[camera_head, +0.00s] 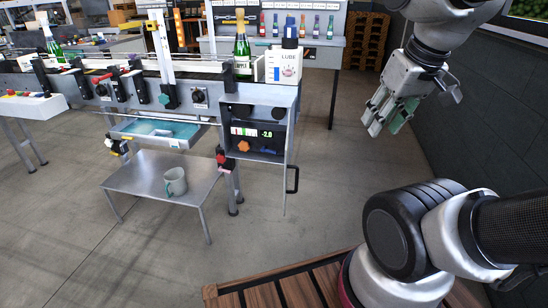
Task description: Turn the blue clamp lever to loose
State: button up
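The capsuling machine (258,100) stands left of centre, with a conveyor running off to the left. Several small knobs and handles sit along its front rail, among them a teal knob (168,96), a black knob (199,96) and a red lever (102,78). I cannot clearly make out which small part is the blue clamp lever at this size. My gripper (390,116) hangs at the upper right, pointing down, well apart from the machine. Its fingers look spread, with a greenish pad showing and nothing held.
An open panel box shows a display and an orange knob (243,146); its door handle (292,179) sticks out. Green bottles (242,48) stand on the conveyor. Floor between machine and gripper is clear.

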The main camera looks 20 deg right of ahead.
aim_at(264, 149)
jog(key=l+u, duration=0.1)
jog(key=l, duration=0.7)
jog(key=i+l+u, duration=0.3)
jog(key=i+l, duration=0.55)
jog(key=j+u, duration=0.25)
jog(key=j, duration=0.4)
jog(key=i+l+u, duration=0.1)
jog(key=l, duration=0.15)
